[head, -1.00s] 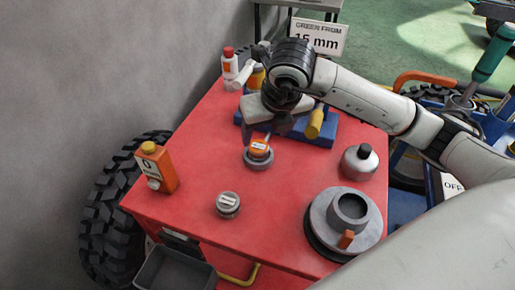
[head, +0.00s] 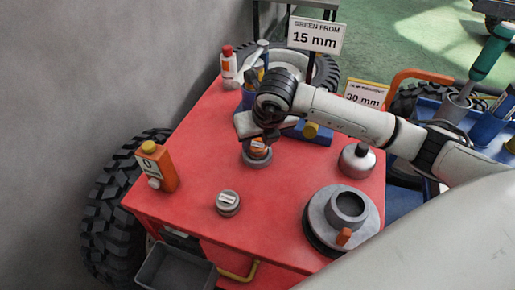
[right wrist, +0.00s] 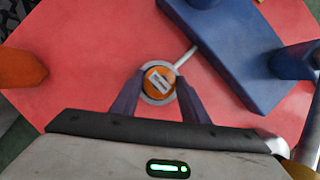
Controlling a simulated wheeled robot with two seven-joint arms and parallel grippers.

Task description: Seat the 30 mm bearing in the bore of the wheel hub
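A round grey bearing-like part with an orange labelled top (head: 257,148) stands on the red table; it also shows in the right wrist view (right wrist: 158,84). My right gripper (right wrist: 160,80) points down over it, one finger on each side. The fingers are spread and look very close to its rim; I cannot see whether they touch. A second grey round part with a white label (head: 228,203) sits nearer the front. The wheel hub (head: 318,222), a grey disc with a raised round bore and an orange tab, lies at the front right. My left gripper is not in view.
A blue block (right wrist: 232,50) lies just behind the part. A silver flask (head: 357,161) stands at right, an orange bottle (head: 157,166) at left, a red-capped bottle (head: 229,64) behind. Signs read 15 mm (head: 315,37) and 30 mm (head: 364,95).

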